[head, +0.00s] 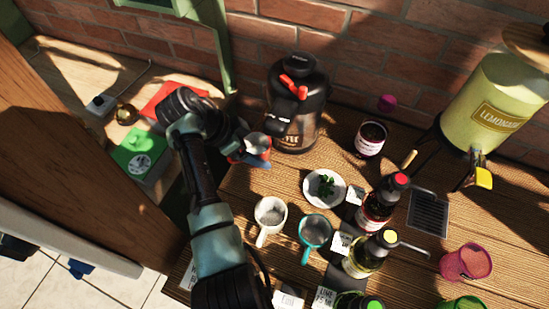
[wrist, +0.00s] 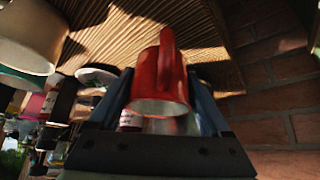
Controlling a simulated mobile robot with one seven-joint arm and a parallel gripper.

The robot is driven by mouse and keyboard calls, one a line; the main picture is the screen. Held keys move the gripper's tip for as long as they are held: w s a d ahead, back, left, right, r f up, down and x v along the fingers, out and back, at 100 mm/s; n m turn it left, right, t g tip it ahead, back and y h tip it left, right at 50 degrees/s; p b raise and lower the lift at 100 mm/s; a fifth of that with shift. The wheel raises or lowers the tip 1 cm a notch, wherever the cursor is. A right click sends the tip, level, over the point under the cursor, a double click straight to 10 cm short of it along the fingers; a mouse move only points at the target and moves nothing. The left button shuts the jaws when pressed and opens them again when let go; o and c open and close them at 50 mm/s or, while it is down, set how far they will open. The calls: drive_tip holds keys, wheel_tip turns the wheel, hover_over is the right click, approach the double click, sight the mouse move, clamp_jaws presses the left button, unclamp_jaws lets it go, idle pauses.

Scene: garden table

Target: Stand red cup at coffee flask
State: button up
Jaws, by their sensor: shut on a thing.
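The red cup (head: 261,141) is upright at the left front of the dark coffee flask (head: 297,118), close beside it. My gripper (head: 250,154) reaches in from the left and is shut on the red cup. In the wrist view the red cup (wrist: 160,82) sits between the two blue fingers (wrist: 160,100), with its handle showing. I cannot tell whether its base touches the table. The flask has a black top with a red lever and a spout facing the cup.
A white cup (head: 270,218) and a teal cup (head: 315,232) stand in front. A white plate with green leaves (head: 325,187), several bottles and a yellow lemonade dispenser (head: 490,105) are to the right. A brick wall (head: 380,50) closes the back.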

sight(282, 170)
drive_tip(key=d+f, duration=0.1)
drive_tip(key=s+d+p, duration=0.1)
drive_tip(key=s+d+f, duration=0.1)
drive_tip(key=d, duration=0.1)
drive_tip(key=shift+f+p, duration=0.35)
drive_tip(key=shift+s+d+f, duration=0.1)
drive_tip(key=shift+d+f, duration=0.05)
drive_tip(key=shift+f, duration=0.05)
drive_tip(key=shift+f, duration=0.1)
drive_tip(key=shift+f, duration=0.2)
drive_tip(key=o, duration=1.3)
drive_tip(key=shift+r, duration=0.1)
drive_tip(key=shift+o, duration=0.2)
